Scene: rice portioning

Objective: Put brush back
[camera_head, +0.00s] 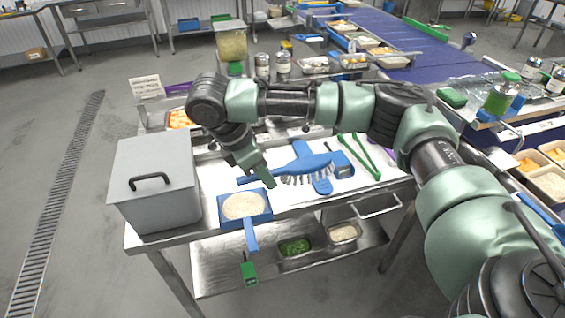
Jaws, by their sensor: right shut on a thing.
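The blue brush (310,165) has pale bristles facing down and its handle pointing left, over the right part of the steel table. My right gripper (264,178) is shut on the brush's handle. Whether the bristles touch the table is hard to tell. Another blue piece (323,184) shows partly below the brush, mostly hidden by it. My left gripper is not in view.
A grey lidded box (155,190) stands on the table's left end. A blue-rimmed container of rice (244,206) is beside it. Green tongs (361,155) lie at right. The lower shelf (220,277) holds pans of green food (295,246) and rice (344,232).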

